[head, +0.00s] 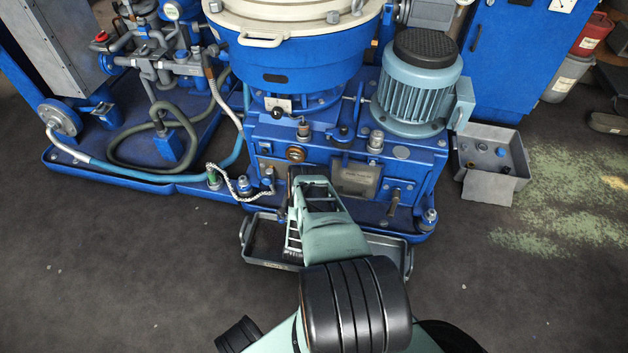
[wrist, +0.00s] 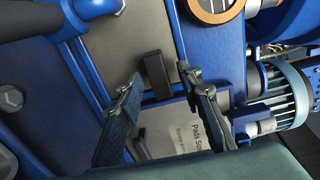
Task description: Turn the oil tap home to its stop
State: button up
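A short dark bar-shaped handle (wrist: 156,74), which I take to be the oil tap, stands out from the blue housing in the wrist view. My gripper (wrist: 161,78) is open, with one finger on each side of the handle. Gaps show between the handle and both fingers, and nothing is held. In the head view my gripper (head: 300,190) is at the front of the blue housing (head: 345,150), below a round brass fitting. My arm hides the handle there, and its stop cannot be made out.
A copper-rimmed round fitting (wrist: 214,6) is just above the handle. A printed plate (wrist: 185,135) lies below. In the head view a grey tray (head: 395,250) lies beneath my arm, and a braided hose (head: 228,183) is left.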

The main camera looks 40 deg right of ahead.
jog(key=shift+r, duration=0.55)
jog(key=o, duration=1.1)
jog(key=r, duration=0.8)
jog(key=shift+w+r, duration=0.2)
jog(key=shift+r, duration=0.35)
jog(key=shift+d+r, duration=0.1)
jog(key=shift+r, duration=0.1)
jog(key=c, duration=0.7)
jog(key=shift+s+f, duration=0.1)
jog(key=shift+f, duration=0.1)
jog(key=c, duration=0.4)
